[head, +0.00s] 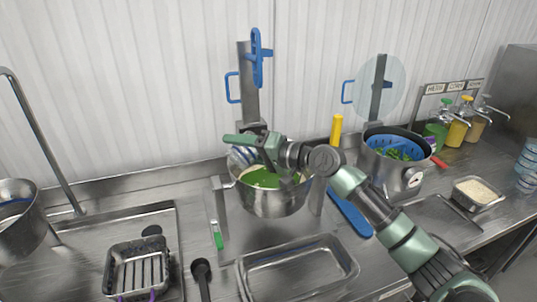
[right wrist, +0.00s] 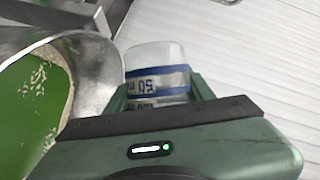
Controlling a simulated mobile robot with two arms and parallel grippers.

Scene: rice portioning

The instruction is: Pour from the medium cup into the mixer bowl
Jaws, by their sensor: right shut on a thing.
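The mixer bowl (head: 270,203) is a steel bowl on a stand in the middle of the head view, with a green interior. It also shows at the left of the right wrist view (right wrist: 97,70), with rice grains on the green surface inside. My right gripper (head: 246,150) is at the bowl's back left rim, shut on the medium cup (head: 236,158). The cup is clear with blue bands and markings; it also shows between the fingers in the right wrist view (right wrist: 155,70). No rice is visible in it there. Its exact tilt is hard to tell. My left gripper is out of view.
An empty steel tray (head: 300,268) lies in front of the bowl. A pot with a blue colander (head: 395,172) and a tray of rice (head: 477,192) stand to the right. A wire basket (head: 138,268) and a steel pot (head: 20,222) are at the left.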

